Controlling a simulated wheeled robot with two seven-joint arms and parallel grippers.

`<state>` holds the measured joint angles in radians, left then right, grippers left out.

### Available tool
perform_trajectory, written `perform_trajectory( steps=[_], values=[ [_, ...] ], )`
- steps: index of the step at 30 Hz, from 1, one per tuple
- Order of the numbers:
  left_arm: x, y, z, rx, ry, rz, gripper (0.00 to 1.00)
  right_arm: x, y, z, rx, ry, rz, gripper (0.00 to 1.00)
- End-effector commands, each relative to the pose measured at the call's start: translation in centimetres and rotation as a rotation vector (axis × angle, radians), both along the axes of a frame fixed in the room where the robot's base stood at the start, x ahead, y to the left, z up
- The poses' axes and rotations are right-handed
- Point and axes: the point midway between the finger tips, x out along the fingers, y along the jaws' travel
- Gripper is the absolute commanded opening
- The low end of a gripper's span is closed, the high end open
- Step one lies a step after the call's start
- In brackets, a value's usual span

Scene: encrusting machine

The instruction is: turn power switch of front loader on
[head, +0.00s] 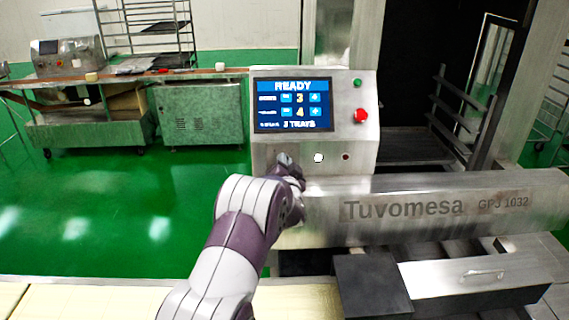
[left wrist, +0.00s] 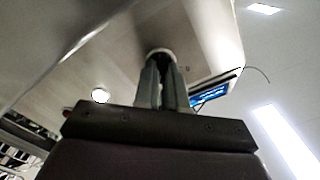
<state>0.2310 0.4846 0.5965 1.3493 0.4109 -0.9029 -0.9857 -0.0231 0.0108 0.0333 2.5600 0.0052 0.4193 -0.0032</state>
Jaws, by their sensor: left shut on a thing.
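The front loader's control box (head: 354,172) stands in the middle of the head view, with a lit blue screen (head: 293,105) reading READY. My left gripper (head: 284,159) is at the lower left of the box's front face. In the left wrist view, my left gripper (left wrist: 162,85) is shut on a round, pale-rimmed switch (left wrist: 160,53) on the metal panel. The fingers hide most of that switch, so its turned position cannot be told. In the head view my gripper covers it. My right gripper is in neither view.
A white round button (head: 319,158) and a small dark red one (head: 346,157) sit right of my gripper. A red knob (head: 361,116) and green button (head: 357,83) are higher up. Green floor is open at left.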

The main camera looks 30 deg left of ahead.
Motion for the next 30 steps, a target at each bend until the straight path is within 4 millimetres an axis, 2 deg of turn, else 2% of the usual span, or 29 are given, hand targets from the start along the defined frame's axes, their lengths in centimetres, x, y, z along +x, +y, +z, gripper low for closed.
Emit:
perform_trajectory(
  steps=[22,23,24,25,30],
  values=[
    [-0.01,-0.05,-0.25,0.067,0.046,0.0,0.0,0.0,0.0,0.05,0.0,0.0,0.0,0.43],
    [-0.01,-0.06,-0.25,0.067,0.046,0.0,0.17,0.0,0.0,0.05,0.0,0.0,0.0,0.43],
    [-0.01,-0.06,-0.24,0.067,0.046,0.0,0.3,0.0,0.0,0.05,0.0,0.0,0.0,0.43],
    [0.0,-0.05,-0.22,0.067,0.045,-0.001,0.36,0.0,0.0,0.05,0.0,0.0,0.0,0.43],
    [0.0,-0.04,-0.14,0.067,0.044,-0.001,0.36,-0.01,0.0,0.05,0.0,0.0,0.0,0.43]
  ],
)
